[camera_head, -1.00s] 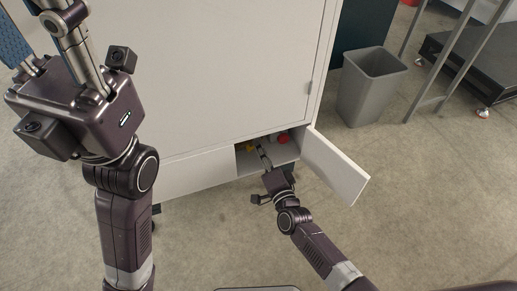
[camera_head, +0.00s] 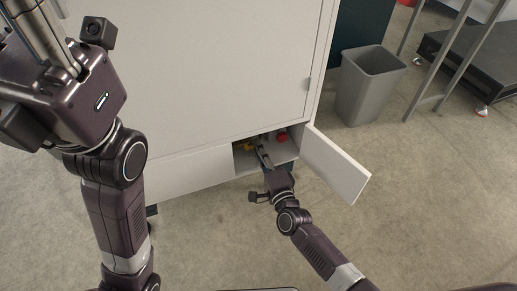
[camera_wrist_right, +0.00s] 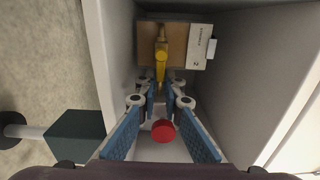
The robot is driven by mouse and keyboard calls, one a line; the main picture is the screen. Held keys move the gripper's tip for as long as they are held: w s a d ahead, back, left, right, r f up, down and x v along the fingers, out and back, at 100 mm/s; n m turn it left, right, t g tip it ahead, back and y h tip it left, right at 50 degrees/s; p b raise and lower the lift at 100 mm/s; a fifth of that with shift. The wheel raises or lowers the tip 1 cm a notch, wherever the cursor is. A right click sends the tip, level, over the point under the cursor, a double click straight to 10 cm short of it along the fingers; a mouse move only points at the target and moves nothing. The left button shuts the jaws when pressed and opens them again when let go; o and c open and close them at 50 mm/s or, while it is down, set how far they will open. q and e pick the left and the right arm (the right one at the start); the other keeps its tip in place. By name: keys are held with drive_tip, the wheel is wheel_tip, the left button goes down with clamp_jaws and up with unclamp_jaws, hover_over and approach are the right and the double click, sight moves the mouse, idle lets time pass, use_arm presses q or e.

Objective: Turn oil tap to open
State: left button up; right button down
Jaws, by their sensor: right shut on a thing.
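The yellow oil tap (camera_wrist_right: 161,62) is inside the low open compartment of the cabinet, against a brown and white block at the back. In the head view the yellow tap (camera_head: 250,146) shows small and partly hidden. My right gripper (camera_wrist_right: 161,84) reaches into the compartment, its blue-padded fingers converging on the lower end of the yellow handle. It is shut on it. In the head view my right gripper (camera_head: 261,150) enters through the opening. My left gripper is cut off at the top left, and its fingertips are out of frame.
A red round knob (camera_wrist_right: 163,131) sits below the tap in the wrist view. The white cabinet (camera_head: 220,70) has its small door (camera_head: 336,163) swung open to the right of my right arm. A grey bin (camera_head: 369,87) stands beyond it. The floor in front is clear.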

drive_tip(key=shift+f, duration=0.1)
drive_tip(key=c, duration=2.1)
unclamp_jaws()
